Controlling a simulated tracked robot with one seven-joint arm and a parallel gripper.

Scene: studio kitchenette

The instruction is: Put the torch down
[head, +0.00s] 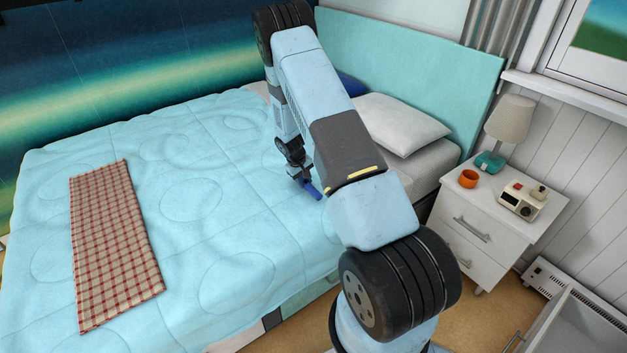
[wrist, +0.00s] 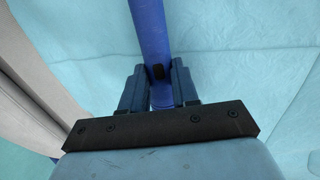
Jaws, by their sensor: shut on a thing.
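The torch is a blue stick-like cylinder (wrist: 151,35). In the wrist view it runs from between my fingers up to the top edge, over the light blue bed cover. My gripper (wrist: 159,85) is shut on it, one finger on each side. In the head view the torch (head: 312,190) shows as a short blue piece below my gripper (head: 303,178), over the bed near its right side. My arm hides part of the gripper there. I cannot tell whether the torch touches the cover.
The bed (head: 190,200) has a wide clear cover, with a checked cloth (head: 115,240) at left. A white pillow (head: 400,122) and teal headboard (head: 425,70) stand behind my arm. The nightstand (head: 485,235) holds a lamp (head: 508,120), an orange cup (head: 468,179) and a radio-like device (head: 522,201).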

